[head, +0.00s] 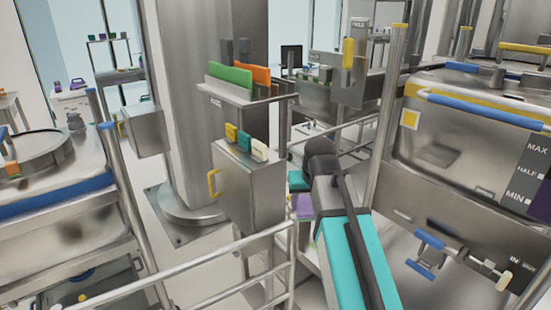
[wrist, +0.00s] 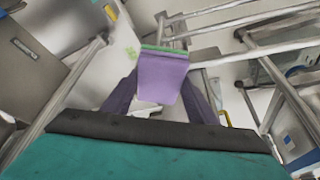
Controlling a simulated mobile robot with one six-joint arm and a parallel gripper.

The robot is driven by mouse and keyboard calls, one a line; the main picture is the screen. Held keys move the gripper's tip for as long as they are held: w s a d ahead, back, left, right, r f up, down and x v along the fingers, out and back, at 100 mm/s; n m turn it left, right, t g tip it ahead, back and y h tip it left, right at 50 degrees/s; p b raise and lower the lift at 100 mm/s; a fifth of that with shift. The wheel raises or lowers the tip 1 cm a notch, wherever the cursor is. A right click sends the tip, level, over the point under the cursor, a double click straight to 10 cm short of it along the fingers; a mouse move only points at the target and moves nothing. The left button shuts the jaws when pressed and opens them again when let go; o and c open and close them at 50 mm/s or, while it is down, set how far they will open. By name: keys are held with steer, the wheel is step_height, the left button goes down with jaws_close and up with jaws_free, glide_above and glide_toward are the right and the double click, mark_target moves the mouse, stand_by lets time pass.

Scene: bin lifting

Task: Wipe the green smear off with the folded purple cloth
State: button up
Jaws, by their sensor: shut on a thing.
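My gripper (wrist: 160,98) is shut on the folded purple cloth (wrist: 160,76) in the wrist view. Its dark fingers stand on either side, and the cloth sticks out beyond them with a green band along its far edge. Small bright green marks (wrist: 131,52) show on a pale panel just left of the cloth; I cannot tell whether they are the smear or whether the cloth touches them. In the head view a purple patch (head: 303,206), likely the cloth, shows left of my teal arm. My gripper is mostly hidden there behind the arm.
A steel box with a yellow handle (head: 248,185) hangs by the column, left of my arm. Metal rails (head: 215,262) cross the front. A large steel bin (head: 470,125) stands at right. Rails (wrist: 245,22) also run close beyond the cloth.

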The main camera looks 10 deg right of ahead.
steer(key=s+f, duration=0.5)
steer(key=f, duration=0.1)
steer(key=shift+f, duration=0.15)
stand_by(0.3)
